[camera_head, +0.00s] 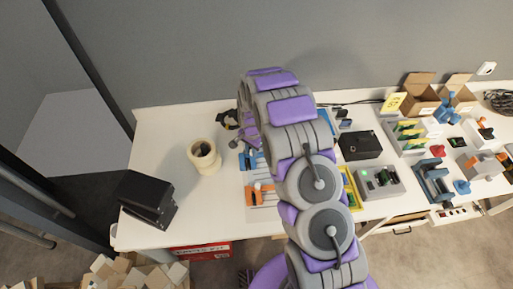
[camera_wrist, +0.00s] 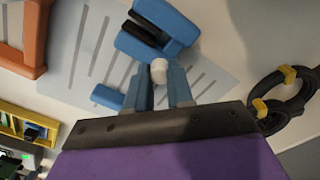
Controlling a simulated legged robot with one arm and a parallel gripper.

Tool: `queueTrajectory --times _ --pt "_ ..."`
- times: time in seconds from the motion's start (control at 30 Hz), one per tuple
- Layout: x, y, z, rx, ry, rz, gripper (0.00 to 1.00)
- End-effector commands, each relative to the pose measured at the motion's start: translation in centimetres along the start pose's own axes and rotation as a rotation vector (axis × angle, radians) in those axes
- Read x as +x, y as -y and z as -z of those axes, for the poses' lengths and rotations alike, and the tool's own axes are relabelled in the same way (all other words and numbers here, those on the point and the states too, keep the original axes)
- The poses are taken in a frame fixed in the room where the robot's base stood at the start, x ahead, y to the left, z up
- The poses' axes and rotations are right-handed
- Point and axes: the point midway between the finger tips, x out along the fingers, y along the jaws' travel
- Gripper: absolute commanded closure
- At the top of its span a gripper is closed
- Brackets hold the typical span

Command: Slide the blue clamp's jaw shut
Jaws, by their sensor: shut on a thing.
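The blue clamp (camera_wrist: 160,28) lies on a grey striped mat (camera_wrist: 215,75) in the wrist view, just beyond my fingertips. It has a dark slot along its body. My gripper (camera_wrist: 159,80) has its two blue fingers close around a small whitish knob (camera_wrist: 159,70) at the clamp's near side. The knob's join to the clamp is hard to make out. A separate-looking blue piece (camera_wrist: 107,97) lies left of the fingers. In the head view the blue clamp (camera_head: 250,159) shows left of my arm, which hides my gripper there.
An orange clamp (camera_head: 259,194) lies on the mat nearer the table's front. Black rings with yellow parts (camera_wrist: 285,95) lie close at right in the wrist view. A beige cylinder (camera_head: 204,157) and black box (camera_head: 148,197) stand left. A yellow tray (camera_wrist: 28,123) and several tools crowd the right.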

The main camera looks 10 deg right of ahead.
Motion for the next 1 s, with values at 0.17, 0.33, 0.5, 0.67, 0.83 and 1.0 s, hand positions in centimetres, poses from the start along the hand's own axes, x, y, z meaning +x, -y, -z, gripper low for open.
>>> queueTrajectory --times 0.17,0.33,0.5,0.67,0.83,1.0 --pt "0.0 -0.1 0.1 0.000 0.001 -0.001 0.73" --pt "0.0 -0.1 0.0 0.000 0.000 -0.001 0.56" --pt "0.0 0.0 0.0 0.000 0.000 -0.002 0.52" --pt "-0.2 0.0 0.0 0.000 0.000 -0.002 0.52" --pt "-2.0 0.0 0.0 0.000 0.000 -0.001 0.52" --pt "-5.8 0.1 0.1 0.001 -0.004 0.004 0.52"
